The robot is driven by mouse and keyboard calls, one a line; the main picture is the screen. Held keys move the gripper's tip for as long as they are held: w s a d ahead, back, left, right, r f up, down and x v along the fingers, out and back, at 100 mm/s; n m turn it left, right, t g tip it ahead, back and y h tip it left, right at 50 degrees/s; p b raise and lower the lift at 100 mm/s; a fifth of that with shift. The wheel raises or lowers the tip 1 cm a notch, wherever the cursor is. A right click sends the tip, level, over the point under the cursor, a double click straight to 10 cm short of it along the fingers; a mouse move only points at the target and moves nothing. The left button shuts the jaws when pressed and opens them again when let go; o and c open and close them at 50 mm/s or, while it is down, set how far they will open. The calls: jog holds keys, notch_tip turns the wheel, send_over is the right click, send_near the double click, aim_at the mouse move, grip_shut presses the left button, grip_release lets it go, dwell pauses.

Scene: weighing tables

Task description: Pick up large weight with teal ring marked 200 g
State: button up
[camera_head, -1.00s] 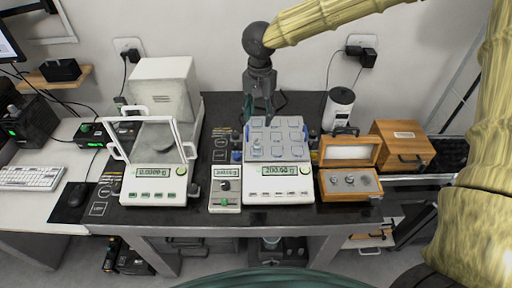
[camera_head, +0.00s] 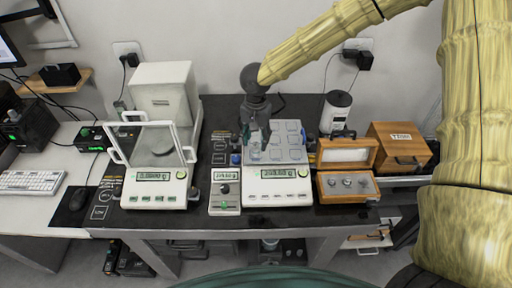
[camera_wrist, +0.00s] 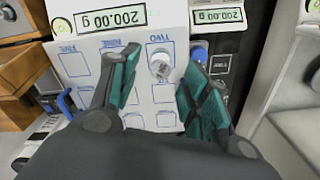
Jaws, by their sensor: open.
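A pale metallic weight (camera_wrist: 160,65) stands on the square marked TWO on the panel of the large scale (camera_wrist: 84,66). Its ring colour and marking cannot be made out. My gripper (camera_wrist: 152,92) is open, its teal fingers to either side of the weight and apart from it in the wrist view. In the head view, my gripper (camera_head: 256,143) hangs over the back left of the scale (camera_head: 278,188); the fingers largely hide the weight there. The scale's display reads 200.00 g in the wrist view.
A small display unit (camera_head: 225,198) stands close left of the scale. Further left is a balance with glass doors (camera_head: 155,193). An open wooden box (camera_head: 347,192) with small weights is close on the right. A closed wooden box (camera_head: 400,150) stands behind it.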

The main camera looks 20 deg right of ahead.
aim_at(256, 149)
jog(key=shift+f, duration=1.15)
jog(key=shift+c, duration=0.5)
grip_shut()
jog(key=shift+r, duration=0.1)
